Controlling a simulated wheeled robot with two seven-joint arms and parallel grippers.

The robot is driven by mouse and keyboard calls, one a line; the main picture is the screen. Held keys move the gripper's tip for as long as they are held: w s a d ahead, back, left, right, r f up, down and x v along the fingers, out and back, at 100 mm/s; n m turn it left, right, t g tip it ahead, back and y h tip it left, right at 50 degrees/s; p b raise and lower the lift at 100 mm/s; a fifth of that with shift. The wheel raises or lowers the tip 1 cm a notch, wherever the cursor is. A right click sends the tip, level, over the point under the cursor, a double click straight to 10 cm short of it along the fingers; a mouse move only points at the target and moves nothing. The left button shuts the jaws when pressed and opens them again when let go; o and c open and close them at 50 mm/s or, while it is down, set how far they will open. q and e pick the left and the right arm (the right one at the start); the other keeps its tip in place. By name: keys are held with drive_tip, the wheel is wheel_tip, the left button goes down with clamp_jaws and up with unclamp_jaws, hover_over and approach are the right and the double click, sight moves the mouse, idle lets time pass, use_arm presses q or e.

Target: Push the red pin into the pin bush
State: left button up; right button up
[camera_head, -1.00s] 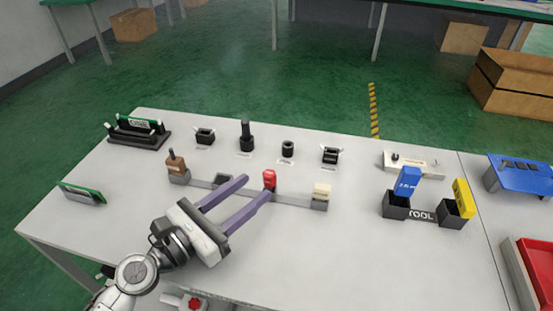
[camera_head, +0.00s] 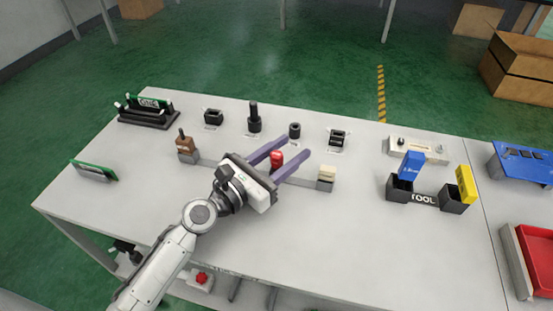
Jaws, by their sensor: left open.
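The red pin (camera_head: 277,158) stands upright on a grey bar fixture (camera_head: 304,182) in the middle of the table. My left gripper (camera_head: 296,148) is open, with its two purple fingers reaching over the bar. The red pin shows between the fingers, nearer their base than their tips; whether they touch it I cannot tell. The wrist hides part of the bar to the left of the pin. A small black ring-shaped bush (camera_head: 294,131) stands beyond the fingers; I cannot tell if it is the pin bush. My right gripper is not in view.
A brown block with a knob (camera_head: 187,150) and a beige block (camera_head: 327,175) stand at the bar's ends. Small black fixtures (camera_head: 254,122) line the back. A black tool holder (camera_head: 424,197) with blue and yellow pieces stands right.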

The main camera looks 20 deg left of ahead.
use_arm(q)
clamp_jaws()
